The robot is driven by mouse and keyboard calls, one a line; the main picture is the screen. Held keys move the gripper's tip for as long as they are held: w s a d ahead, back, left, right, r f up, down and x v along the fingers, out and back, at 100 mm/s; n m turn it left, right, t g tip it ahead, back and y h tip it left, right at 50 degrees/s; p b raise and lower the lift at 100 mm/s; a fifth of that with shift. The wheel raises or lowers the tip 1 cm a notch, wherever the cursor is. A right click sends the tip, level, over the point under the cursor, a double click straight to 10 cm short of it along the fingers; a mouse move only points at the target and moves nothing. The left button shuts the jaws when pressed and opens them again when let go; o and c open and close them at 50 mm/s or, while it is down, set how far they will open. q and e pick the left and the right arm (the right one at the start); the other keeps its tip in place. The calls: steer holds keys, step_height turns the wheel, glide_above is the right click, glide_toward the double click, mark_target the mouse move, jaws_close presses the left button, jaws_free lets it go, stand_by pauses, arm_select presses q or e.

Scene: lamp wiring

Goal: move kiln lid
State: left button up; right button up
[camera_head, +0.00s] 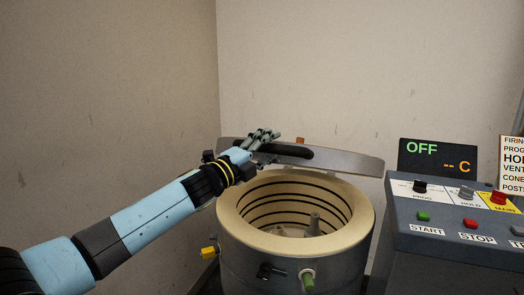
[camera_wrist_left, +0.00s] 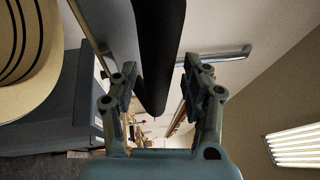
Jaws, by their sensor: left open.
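The kiln lid (camera_head: 345,162) is a grey slab behind and above the kiln's rim, seen nearly edge-on. Its black handle (camera_head: 290,151) runs along the side facing me. My left gripper (camera_head: 263,137) is at the left end of the handle. In the left wrist view the dark handle (camera_wrist_left: 158,50) comes down between the two spread fingers (camera_wrist_left: 157,92), with gaps on both sides. The kiln (camera_head: 295,240) is a round grey drum, open on top, with a cream rim and dark rings inside. My right gripper is not in view.
A control panel (camera_head: 455,225) with START and STOP buttons stands to the right of the kiln, and its display (camera_head: 437,157) reads OFF. A post (camera_head: 315,224) stands inside the kiln. Plain walls close the back and left.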

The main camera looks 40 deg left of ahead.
arm_select(q)
steer(key=v, duration=1.2)
stand_by(0.3)
